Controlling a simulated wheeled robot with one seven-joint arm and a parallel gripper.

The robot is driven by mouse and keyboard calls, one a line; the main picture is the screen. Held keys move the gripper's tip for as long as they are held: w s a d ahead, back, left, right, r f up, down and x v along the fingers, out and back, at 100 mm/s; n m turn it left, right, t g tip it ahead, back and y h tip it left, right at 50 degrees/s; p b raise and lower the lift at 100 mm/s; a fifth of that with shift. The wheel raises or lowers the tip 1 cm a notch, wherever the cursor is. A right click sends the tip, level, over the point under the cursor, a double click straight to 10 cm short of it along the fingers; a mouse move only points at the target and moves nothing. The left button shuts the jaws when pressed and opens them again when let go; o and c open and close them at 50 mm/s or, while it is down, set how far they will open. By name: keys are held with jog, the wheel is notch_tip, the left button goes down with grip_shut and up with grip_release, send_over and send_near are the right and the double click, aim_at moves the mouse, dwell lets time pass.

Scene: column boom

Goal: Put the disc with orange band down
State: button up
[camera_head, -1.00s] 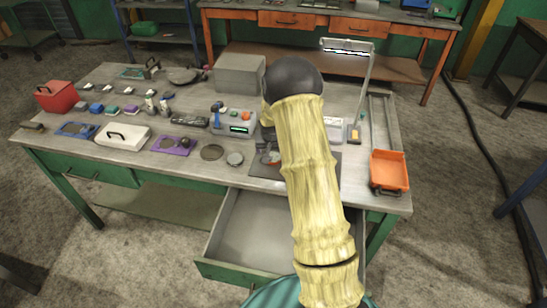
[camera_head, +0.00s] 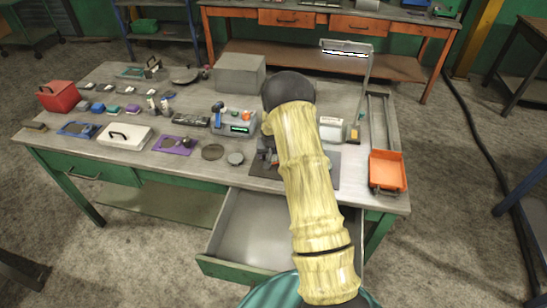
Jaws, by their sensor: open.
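A small piece with an orange-red patch (camera_head: 271,161) shows at the left edge of my arm, over the dark mat (camera_head: 327,177). It may be the disc with the orange band, but it is too small and too covered to be sure. My gripper (camera_head: 266,153) shows only as a small grey and dark part beside my arm, low over the mat's left side. Its jaws are open; the fingertips are mostly hidden, and I cannot tell whether they touch the piece.
A dark round disc (camera_head: 212,152) and a grey one (camera_head: 235,158) lie left of the mat. An instrument box (camera_head: 234,122) stands behind them. An orange tray (camera_head: 387,171) is at right, near a lamp (camera_head: 364,95). An open drawer (camera_head: 240,230) juts out in front.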

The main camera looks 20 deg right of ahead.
aim_at(273, 157)
jog(key=shift+c, duration=0.2)
jog(key=c, duration=1.4)
jog(key=shift+r, duration=0.15)
notch_tip(273, 157, up, 10)
jog(key=b, duration=0.2)
